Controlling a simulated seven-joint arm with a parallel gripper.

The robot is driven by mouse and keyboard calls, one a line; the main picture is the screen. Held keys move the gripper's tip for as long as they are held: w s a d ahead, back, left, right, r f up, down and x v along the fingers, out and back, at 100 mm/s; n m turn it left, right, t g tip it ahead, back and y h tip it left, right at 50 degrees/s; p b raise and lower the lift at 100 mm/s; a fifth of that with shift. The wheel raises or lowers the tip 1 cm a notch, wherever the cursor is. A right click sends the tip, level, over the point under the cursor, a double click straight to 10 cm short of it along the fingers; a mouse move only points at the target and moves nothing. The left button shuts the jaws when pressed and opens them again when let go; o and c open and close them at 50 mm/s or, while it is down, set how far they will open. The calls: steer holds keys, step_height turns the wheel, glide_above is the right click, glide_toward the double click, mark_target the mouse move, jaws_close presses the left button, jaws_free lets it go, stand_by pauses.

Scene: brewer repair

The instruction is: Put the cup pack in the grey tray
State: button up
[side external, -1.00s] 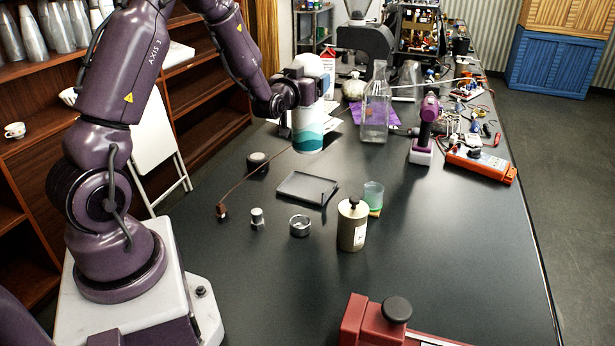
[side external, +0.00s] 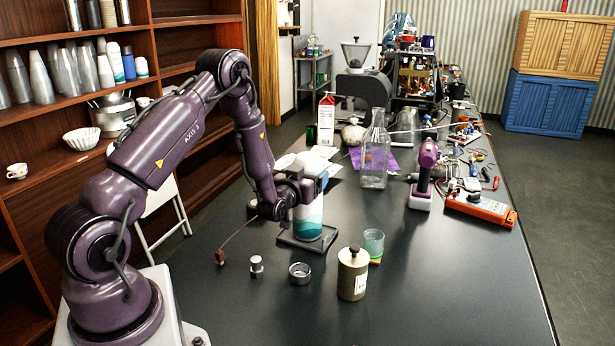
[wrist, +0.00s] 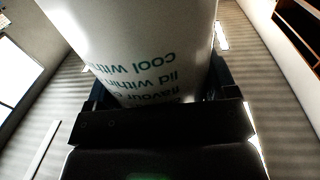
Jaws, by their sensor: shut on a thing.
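The cup pack (side external: 308,222) is a white cylinder with teal bands near its lower end. It stands upright in the side view, at or just above the grey tray (side external: 297,244); I cannot tell whether it touches the tray floor. My gripper (side external: 306,190) is shut on the pack's upper part. In the wrist view the pack (wrist: 140,45) fills the upper middle, with green print on white, between the dark fingers. The pack and my gripper hide much of the tray, whose front rim shows.
A beige canister (side external: 352,275), a green-tinted glass (side external: 373,244), a metal ring (side external: 300,273) and a small metal part (side external: 257,266) stand in front of the tray. A glass bottle (side external: 375,155) and a purple drill (side external: 424,175) stand behind, to the right. The table's front right is clear.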

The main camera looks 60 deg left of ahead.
steer(key=shift+f, duration=0.1)
steer(key=o, duration=1.4)
